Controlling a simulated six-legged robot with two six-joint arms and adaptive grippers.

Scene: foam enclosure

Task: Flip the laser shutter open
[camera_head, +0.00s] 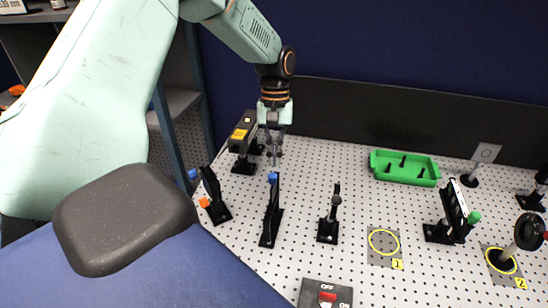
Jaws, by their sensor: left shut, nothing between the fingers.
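My left gripper (274,160) hangs down with its fingers together and empty. In the picture it is just right of the black laser box with a yellow label (242,136). A small dark mounted part (256,148) beside the laser is partly hidden by the fingers. I cannot tell for sure which part is the laser shutter, or whether the fingers touch anything. Below the fingertips stands a black mount with a blue knob (272,205). Another black mount with blue and orange knobs (213,200) stands to its left. My right gripper is not in view.
On the white perforated board (335,155) are a short black post (329,222), a green tray (405,167), a tilted mount with a green knob (453,212), yellow circle marks (384,242) and a red switch box (326,294). A dark wall bounds the back.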

